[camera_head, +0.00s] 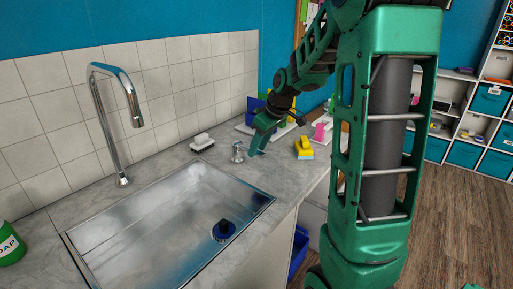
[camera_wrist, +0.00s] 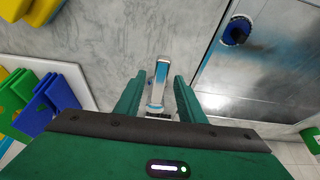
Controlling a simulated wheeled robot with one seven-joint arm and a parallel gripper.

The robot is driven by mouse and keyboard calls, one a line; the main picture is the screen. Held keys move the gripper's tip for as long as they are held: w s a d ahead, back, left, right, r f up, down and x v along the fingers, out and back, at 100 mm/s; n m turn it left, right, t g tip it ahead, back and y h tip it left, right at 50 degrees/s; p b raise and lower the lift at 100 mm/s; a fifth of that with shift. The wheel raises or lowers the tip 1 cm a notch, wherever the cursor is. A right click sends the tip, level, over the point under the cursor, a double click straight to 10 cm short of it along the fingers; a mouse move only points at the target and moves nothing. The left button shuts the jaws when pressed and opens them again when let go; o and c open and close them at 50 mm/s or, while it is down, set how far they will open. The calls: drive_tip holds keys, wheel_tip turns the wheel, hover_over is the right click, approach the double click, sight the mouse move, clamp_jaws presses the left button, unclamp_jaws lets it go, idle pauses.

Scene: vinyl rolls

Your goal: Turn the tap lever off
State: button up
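The tap lever (camera_head: 238,152) is a small chrome handle on the grey counter, behind the sink's right corner. In the wrist view the chrome lever (camera_wrist: 159,82) lies between my two green fingers, with a narrow gap on each side. My gripper (camera_head: 258,145) is low over the counter, just right of the lever in the head view; in the wrist view my gripper (camera_wrist: 160,76) is open. The lever's base is partly hidden by the gripper. The tall curved chrome spout (camera_head: 112,125) stands behind the sink. No water stream is visible from it.
The steel sink (camera_head: 130,235) holds a dark blue drain piece (camera_head: 223,230). A white brush (camera_head: 202,141) lies near the tiled wall. A green soap bottle (camera_head: 10,245) is at far left.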

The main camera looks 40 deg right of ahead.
drive_tip(key=shift+s, duration=0.1)
drive_tip(key=v, duration=1)
drive_tip(key=shift+r, duration=0.35)
drive_tip(key=s+a+f+m+g, duration=0.1)
drive_tip(key=s+f+m, duration=0.2)
drive_tip(key=s, duration=0.6)
drive_tip(key=s+a+f+m+g, duration=0.2)
drive_tip(key=s+f+m, duration=0.1)
drive_tip(key=s, duration=0.7)
drive_tip(key=s+a+f+m+g+h, duration=0.1)
drive_tip(key=s+f+m, duration=0.3)
drive_tip(key=s, duration=0.6)
drive_tip(key=shift+a+g, duration=0.3)
drive_tip(key=shift+a, duration=0.2)
drive_tip(key=shift+f, duration=0.1)
drive_tip(key=shift+c, duration=0.6)
